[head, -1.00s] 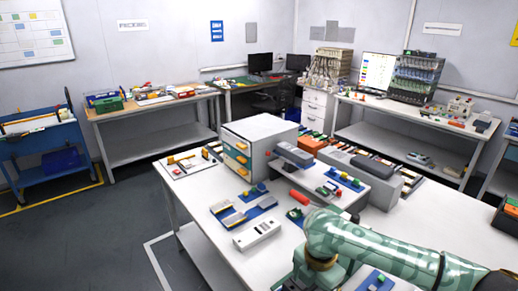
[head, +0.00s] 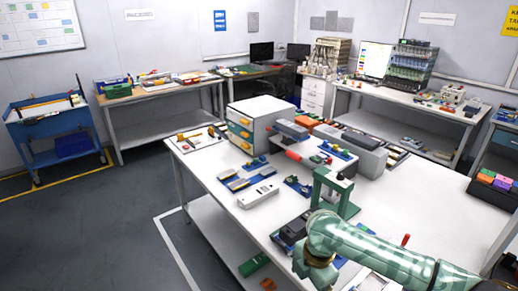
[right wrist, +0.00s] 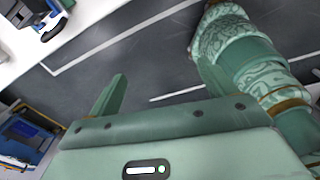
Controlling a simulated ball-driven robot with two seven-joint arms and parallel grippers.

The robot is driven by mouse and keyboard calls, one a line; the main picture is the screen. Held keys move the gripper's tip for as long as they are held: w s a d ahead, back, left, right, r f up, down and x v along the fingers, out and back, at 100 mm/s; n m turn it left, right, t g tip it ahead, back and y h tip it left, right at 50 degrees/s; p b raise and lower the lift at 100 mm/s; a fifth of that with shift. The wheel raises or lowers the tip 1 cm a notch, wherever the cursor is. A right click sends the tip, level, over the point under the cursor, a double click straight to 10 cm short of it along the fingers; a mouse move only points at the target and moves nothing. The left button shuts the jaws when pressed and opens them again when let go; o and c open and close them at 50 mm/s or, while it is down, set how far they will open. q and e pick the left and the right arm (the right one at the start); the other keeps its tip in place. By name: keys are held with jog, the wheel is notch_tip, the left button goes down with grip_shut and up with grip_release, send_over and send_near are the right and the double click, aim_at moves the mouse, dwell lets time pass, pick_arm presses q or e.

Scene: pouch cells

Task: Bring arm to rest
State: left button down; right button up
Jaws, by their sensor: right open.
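My right arm (head: 375,250) crosses the lower right of the head view, over the near part of the white table (head: 440,205). Its gripper is not clear there. In the right wrist view my right gripper (right wrist: 160,78) is open, with one green finger upright at the left. Nothing shows between the fingers, and grey floor lies beyond them. A patterned green link of mine fills the upper right of that view. My left arm and gripper are not in view.
A green frame stand (head: 350,208) stands on the table right behind my arm. A drawer cabinet (head: 262,125), a white device (head: 257,196) and blue trays (head: 247,178) stand farther back. A black bin (head: 493,197) is at the right edge. Floor (head: 120,235) is clear at left.

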notch_tip(320, 180, down, 19)
jog(key=s+d+m+t+y+b, duration=0.2)
jog(key=m, duration=0.7)
jog(key=s+d+f+m+h+b, duration=0.1)
jog(key=s+d+f+m, duration=0.2)
jog(key=s+f, duration=0.4)
jog(key=s+d+f+m+h+b, duration=0.1)
jog(key=s+d+f+m, duration=0.2)
jog(key=s+f, duration=0.35)
pick_arm(q)
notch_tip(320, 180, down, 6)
jog(key=b, duration=0.2)
pick_arm(e)
jog(key=s+d+f+m, duration=0.1)
jog(key=s+f, duration=0.3)
jog(key=s, duration=0.5)
jog(key=s+d+f+m+g, duration=0.1)
jog(key=s+f, duration=0.3)
jog(key=s, duration=0.6)
jog(key=s+d+f+m+h, duration=0.1)
jog(key=s+d+f+m, duration=0.1)
jog(key=s, duration=0.7)
notch_tip(320, 180, down, 2)
jog(key=shift+s+d+m+g, duration=0.2)
jog(key=shift+d+m+g, duration=0.15)
jog(key=shift+d, duration=0.2)
